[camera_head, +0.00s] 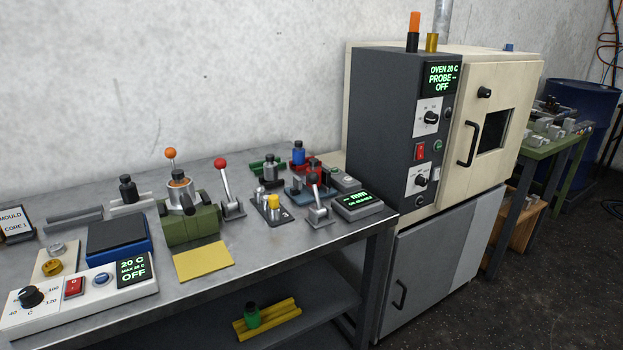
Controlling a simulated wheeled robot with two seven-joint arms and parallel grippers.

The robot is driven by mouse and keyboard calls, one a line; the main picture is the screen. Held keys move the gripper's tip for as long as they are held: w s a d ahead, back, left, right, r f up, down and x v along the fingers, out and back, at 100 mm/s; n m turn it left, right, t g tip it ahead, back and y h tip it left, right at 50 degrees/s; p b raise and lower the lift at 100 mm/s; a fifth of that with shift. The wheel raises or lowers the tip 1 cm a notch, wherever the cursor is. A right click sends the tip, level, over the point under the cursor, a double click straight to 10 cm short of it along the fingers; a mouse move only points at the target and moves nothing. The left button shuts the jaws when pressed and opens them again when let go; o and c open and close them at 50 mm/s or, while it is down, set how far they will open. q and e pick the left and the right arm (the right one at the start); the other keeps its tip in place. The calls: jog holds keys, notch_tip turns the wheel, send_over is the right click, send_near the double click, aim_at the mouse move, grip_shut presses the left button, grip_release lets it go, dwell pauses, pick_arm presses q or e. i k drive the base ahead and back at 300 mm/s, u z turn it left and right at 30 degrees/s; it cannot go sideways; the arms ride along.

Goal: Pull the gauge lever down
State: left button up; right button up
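A gauge display (358,205) with green text, which seems to read in mm, sits near the right front edge of the metal bench. Just left of it a lever with a black ball knob (313,179) stands up from a small grey plate. A second lever with a red ball knob (221,164) stands upright farther left, on its own grey base. No label shows which one is the gauge lever; the black-knobbed one is nearest the display. Neither of my grippers is in view.
A yellow-topped fixture (271,206) is left of the black-knobbed lever. A green block (190,225), a yellow sheet (203,260) and a white control box (80,296) fill the left part of the bench (300,245). A cream oven (455,130) stands right, with dark floor before it.

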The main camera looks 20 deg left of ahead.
aim_at(313, 178)
jog(key=z, duration=0.3)
jog(key=i, duration=0.9)
